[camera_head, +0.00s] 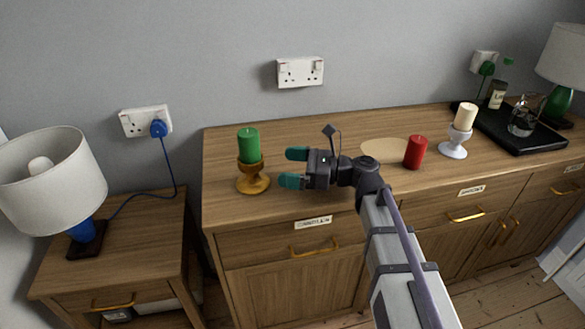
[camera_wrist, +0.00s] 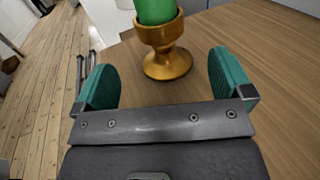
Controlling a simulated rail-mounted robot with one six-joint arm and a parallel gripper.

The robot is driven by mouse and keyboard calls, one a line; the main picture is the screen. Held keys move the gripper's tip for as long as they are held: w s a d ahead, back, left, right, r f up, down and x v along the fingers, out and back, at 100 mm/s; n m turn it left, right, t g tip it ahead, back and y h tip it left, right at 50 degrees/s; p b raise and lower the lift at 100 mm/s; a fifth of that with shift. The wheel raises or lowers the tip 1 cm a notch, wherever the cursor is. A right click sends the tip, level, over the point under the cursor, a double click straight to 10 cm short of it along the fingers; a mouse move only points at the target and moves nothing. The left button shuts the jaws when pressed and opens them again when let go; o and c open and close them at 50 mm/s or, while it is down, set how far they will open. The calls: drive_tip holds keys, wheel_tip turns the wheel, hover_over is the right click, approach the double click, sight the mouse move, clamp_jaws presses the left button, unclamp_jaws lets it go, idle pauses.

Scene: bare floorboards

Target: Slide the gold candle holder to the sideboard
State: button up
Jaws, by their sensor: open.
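The gold candle holder (camera_head: 253,178) stands upright near the left end of the wooden sideboard (camera_head: 300,135), with a green candle (camera_head: 249,146) in it. My gripper (camera_head: 292,168) is open and empty, just right of the holder, with its teal fingers pointing at it. In the wrist view the holder (camera_wrist: 168,62) stands ahead of and between the two open fingers of my gripper (camera_wrist: 165,85). A gap of bare wood shows between the fingers and its base. The top of the green candle (camera_wrist: 155,8) is cut off there.
A red candle (camera_head: 415,152) stands right of my gripper beside a pale round mat (camera_head: 384,150). A white holder (camera_head: 453,148) with a cream candle and a black tray (camera_head: 518,132) are farther right. A lamp (camera_head: 52,180) stands on the lower cabinet (camera_head: 140,245) at left.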

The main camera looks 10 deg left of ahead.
sight(250, 163)
drive_tip(key=a, duration=1)
drive_tip(key=c, duration=1.3)
drive_tip(key=shift+o, duration=0.2)
drive_tip(key=shift+w+a, duration=1)
drive_tip(key=shift+w, duration=1.7)
drive_tip(key=shift+w+a, duration=1.05)
drive_tip(key=shift+w, duration=1.6)
drive_tip(key=shift+w+a, duration=1)
drive_tip(key=shift+w, duration=1.7)
drive_tip(key=o, duration=1.3)
drive_tip(key=shift+d, duration=0.1)
